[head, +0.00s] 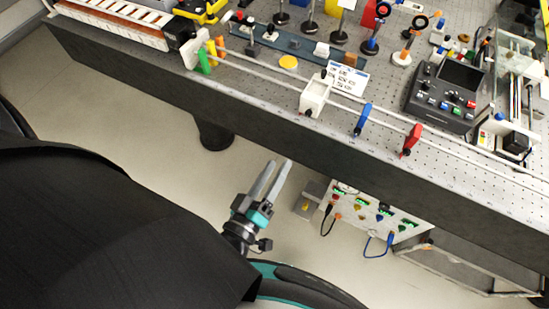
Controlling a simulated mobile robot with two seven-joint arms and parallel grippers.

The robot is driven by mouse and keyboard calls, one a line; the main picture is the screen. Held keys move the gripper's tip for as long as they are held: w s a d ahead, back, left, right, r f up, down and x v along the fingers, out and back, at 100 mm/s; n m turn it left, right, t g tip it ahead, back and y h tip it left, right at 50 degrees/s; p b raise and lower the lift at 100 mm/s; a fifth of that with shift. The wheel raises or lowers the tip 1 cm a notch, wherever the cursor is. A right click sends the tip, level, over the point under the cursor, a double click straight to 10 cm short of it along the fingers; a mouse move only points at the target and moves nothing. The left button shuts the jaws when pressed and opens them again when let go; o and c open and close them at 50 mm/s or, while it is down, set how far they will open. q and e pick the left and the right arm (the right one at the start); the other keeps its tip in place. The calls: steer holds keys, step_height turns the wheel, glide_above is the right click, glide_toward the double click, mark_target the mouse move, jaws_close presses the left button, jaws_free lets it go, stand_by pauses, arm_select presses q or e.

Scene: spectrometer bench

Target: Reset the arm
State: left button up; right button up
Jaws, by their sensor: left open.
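My left gripper (272,181) shows in the head view below the front edge of the bench, over the floor. Its two grey fingers point up and a little right, spread apart with nothing between them. It touches nothing that I can see. The black sleeve of my left arm fills the lower left. My right gripper is not in view.
The perforated bench top (270,94) carries a white rail block (314,96), a blue holder (363,119), a red holder (411,139) and a dark control box (444,95). A white panel with cables (375,216) stands below the edge. Pale floor (110,115) is clear at left.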

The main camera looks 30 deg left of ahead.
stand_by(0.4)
arm_select(q)
steer(key=s+f+m+g+h+b, duration=0.1)
steer(key=s+f+m+g+b, duration=0.2)
steer(key=f, duration=1)
steer(key=s+f+m+g+b, duration=0.25)
steer(key=s+f+g, duration=0.25)
steer(key=f, duration=0.9)
steer(key=s+a+f+m+g+b, duration=0.1)
steer(key=s+a+f+m+g, duration=0.1)
steer(key=s+f, duration=0.5)
steer(key=s+a+f+m+g+y+b, duration=0.1)
steer(key=s+a+f+m+g, duration=0.2)
steer(key=s+f+g, duration=0.4)
steer(key=shift+s+a+f+y, duration=0.3)
steer(key=shift+s+a+f, duration=0.2)
steer(key=shift+s, duration=0.7)
steer(key=shift+c, duration=0.3)
